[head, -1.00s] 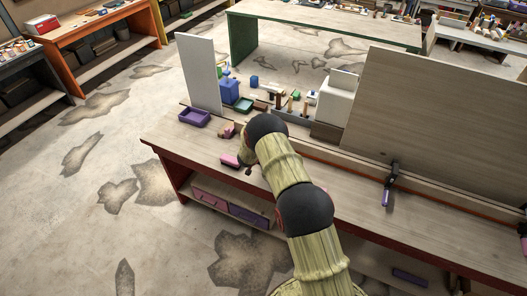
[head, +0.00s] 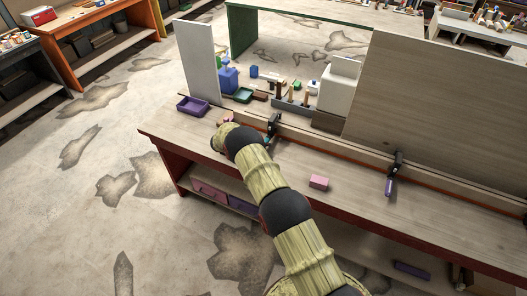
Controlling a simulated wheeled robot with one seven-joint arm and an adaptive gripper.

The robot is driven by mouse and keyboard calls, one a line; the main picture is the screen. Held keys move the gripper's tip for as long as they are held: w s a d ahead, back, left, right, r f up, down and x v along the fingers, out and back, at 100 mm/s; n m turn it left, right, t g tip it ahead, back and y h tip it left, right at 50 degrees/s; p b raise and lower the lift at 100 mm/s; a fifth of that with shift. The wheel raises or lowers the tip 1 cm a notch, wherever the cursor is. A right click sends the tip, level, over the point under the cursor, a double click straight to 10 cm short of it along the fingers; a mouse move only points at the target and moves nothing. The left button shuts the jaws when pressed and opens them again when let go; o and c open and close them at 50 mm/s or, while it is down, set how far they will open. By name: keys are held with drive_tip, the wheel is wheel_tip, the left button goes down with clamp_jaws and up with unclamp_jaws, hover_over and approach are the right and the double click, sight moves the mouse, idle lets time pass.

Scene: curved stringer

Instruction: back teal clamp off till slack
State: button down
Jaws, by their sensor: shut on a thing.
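The teal clamp (head: 273,123) is at the back of the bench, on the long rail, with its dark upper part standing above the wood. A bit of teal shows low on it, just right of my arm. My gripper (head: 267,141) is mostly hidden behind my arm, with only a small dark part showing at the clamp's handle. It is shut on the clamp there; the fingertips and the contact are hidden. How tight the clamp is cannot be told.
A purple-handled clamp (head: 391,174) sits on the rail to the right, before a tall wooden panel (head: 440,110). A pink block (head: 318,182) lies on the bench top. A purple tray (head: 193,106) and a white upright board (head: 199,62) stand at the left end. The front right bench top is clear.

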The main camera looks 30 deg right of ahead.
drive_tip(key=shift+f+n+g+h+b, duration=0.2)
drive_tip(key=shift+n+g+h+b, duration=0.15)
drive_tip(key=shift+b, duration=0.65)
drive_tip(key=shift+r, duration=0.1)
drive_tip(key=shift+r+b, duration=0.15)
drive_tip(key=shift+b, duration=0.15)
drive_tip(key=c, duration=1.7)
unclamp_jaws()
drive_tip(key=shift+o, duration=0.6)
drive_tip(key=shift+p, duration=0.45)
